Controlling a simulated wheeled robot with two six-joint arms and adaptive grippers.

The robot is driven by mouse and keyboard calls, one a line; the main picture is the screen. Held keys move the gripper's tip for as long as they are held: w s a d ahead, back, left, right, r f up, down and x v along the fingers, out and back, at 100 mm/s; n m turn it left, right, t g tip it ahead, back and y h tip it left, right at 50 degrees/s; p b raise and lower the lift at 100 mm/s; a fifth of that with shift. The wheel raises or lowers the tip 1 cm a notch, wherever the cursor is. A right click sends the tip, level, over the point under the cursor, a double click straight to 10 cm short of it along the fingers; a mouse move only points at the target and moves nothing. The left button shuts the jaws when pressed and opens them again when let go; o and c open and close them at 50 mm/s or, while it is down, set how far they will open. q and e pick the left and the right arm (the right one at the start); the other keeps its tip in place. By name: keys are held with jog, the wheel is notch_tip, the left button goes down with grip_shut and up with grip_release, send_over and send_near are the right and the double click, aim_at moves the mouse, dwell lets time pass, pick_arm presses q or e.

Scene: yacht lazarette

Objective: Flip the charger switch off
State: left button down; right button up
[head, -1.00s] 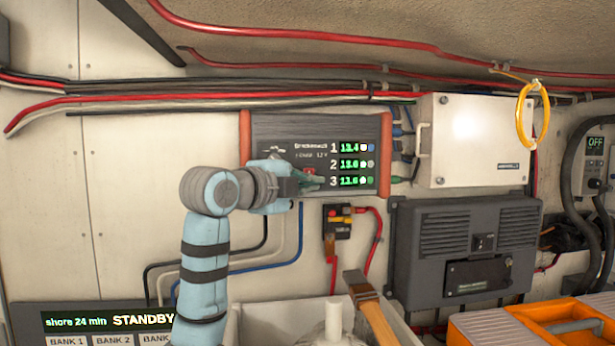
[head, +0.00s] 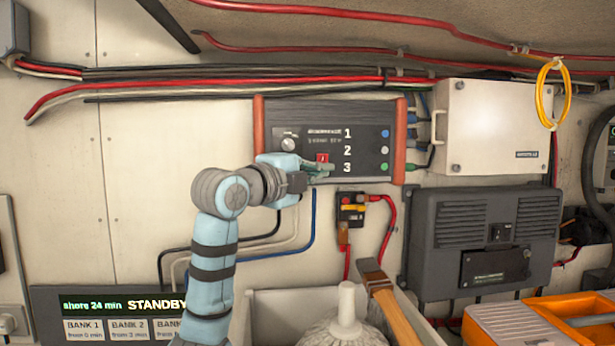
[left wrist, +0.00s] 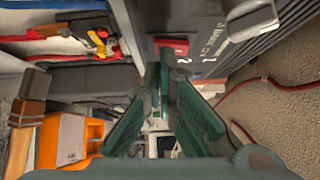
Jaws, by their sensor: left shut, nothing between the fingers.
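The charger (head: 360,118) is a dark wall box with orange-red ends, numbered 1, 2 and 3. I cannot tell whether the tips touch the switch. My right gripper is not in view.
A red-and-black cut-off (head: 351,208) with red cables is below the charger. A white box (head: 490,130) and a grey vented unit (head: 480,240) are to the right. A brush (head: 385,310) stands in a bin below. A display (head: 105,305) reads STANDBY.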

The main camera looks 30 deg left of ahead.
pick_arm(q)
jog(key=s, duration=1.1)
jog(key=shift+s+a+f, duration=0.15)
jog(key=shift+a+f, duration=0.2)
jog(key=shift+a, duration=0.05)
